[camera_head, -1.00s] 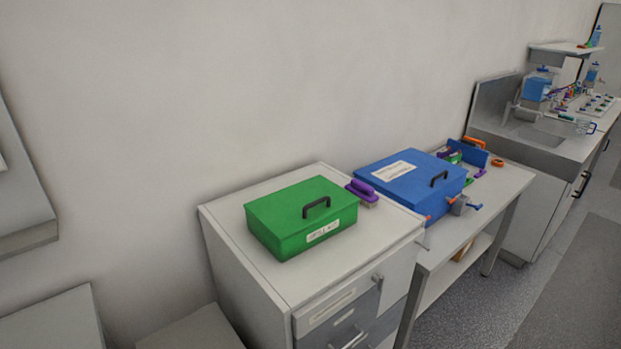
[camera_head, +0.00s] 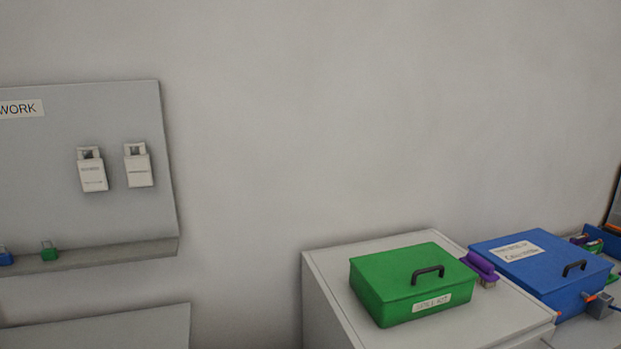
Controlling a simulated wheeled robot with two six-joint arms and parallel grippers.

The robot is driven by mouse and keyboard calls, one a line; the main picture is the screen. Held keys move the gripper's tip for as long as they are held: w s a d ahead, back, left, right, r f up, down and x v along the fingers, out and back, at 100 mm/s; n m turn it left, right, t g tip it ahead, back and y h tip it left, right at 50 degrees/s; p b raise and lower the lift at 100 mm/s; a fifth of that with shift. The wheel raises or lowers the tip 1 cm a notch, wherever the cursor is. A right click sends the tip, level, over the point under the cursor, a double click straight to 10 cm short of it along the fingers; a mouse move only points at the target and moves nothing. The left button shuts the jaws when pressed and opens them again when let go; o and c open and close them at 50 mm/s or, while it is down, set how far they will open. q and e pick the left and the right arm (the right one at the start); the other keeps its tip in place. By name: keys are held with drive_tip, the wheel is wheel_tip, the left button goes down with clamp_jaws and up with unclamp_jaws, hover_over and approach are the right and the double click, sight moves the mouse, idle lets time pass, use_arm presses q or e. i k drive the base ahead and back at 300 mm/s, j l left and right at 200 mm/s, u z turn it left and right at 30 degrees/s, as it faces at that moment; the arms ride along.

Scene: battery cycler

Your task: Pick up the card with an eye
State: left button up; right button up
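No card with an eye can be made out in the head view. Two pale tags hang on the grey wall board at the left: a left tag (camera_head: 92,171) and a right tag (camera_head: 138,166). Each has small print that is too blurred to read, and I cannot tell whether either bears an eye. Neither of my grippers is in view.
The grey board (camera_head: 60,200) has a "WORK" label (camera_head: 20,109) and a ledge with a green padlock (camera_head: 49,252) and a blue padlock (camera_head: 5,257). A green box (camera_head: 395,287) and purple-handled brush (camera_head: 480,265) sit on a white cabinet (camera_head: 325,285); a blue box (camera_head: 545,278) stands right.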

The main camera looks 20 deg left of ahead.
sight(138, 167)
drive_tip(key=u, duration=1.55)
drive_tip(key=l+u, duration=0.25)
drive_tip(key=k+j, duration=0.05)
